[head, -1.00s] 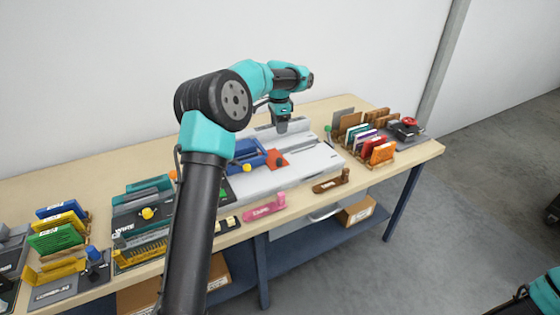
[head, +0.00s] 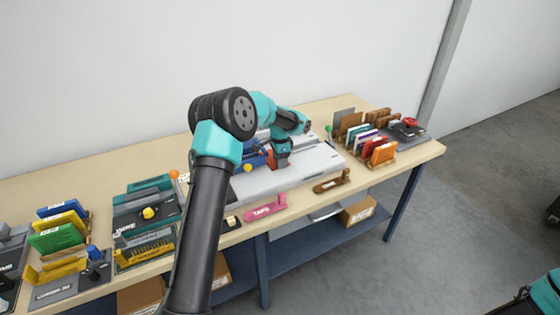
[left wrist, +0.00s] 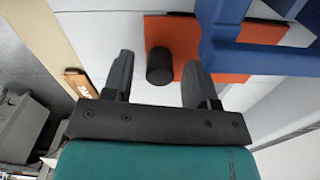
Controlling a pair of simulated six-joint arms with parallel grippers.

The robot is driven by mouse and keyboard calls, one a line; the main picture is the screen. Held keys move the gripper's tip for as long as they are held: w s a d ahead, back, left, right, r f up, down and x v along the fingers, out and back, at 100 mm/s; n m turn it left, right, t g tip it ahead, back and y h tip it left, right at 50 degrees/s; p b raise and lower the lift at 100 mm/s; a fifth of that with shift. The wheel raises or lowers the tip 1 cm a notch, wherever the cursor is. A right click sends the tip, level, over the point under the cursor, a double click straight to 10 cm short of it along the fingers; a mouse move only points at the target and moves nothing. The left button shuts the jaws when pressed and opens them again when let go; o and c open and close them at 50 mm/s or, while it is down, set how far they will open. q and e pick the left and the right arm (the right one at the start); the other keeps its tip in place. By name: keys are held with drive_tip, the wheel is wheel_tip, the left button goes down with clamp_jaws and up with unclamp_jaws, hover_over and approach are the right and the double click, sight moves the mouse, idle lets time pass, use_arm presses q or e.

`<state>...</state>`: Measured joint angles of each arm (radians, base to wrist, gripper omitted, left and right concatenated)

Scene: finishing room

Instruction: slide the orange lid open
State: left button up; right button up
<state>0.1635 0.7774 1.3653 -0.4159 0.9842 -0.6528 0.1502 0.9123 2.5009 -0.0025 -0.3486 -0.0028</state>
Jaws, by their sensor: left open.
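The orange lid (left wrist: 172,28) is a flat plate with an upright black knob (left wrist: 159,67) in the left wrist view. A blue frame (left wrist: 222,35) lies over the lid's right part there. My left gripper (left wrist: 155,62) is open, with one finger on each side of the knob and a gap on both sides. In the head view my left gripper (head: 282,163) is down at the lid and hides most of it and the knob. My right gripper is not in view.
The lid is on a pale grey fixture (head: 315,162) on the wooden bench (head: 70,182). A pink labelled piece (head: 265,207) and a brown one (head: 331,182) lie at its front. Racks of coloured cards (head: 380,153) stand to the right.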

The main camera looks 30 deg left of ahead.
use_arm(q)
drive_tip(key=shift+f, duration=0.35)
drive_tip(key=shift+c, duration=0.4)
clamp_jaws()
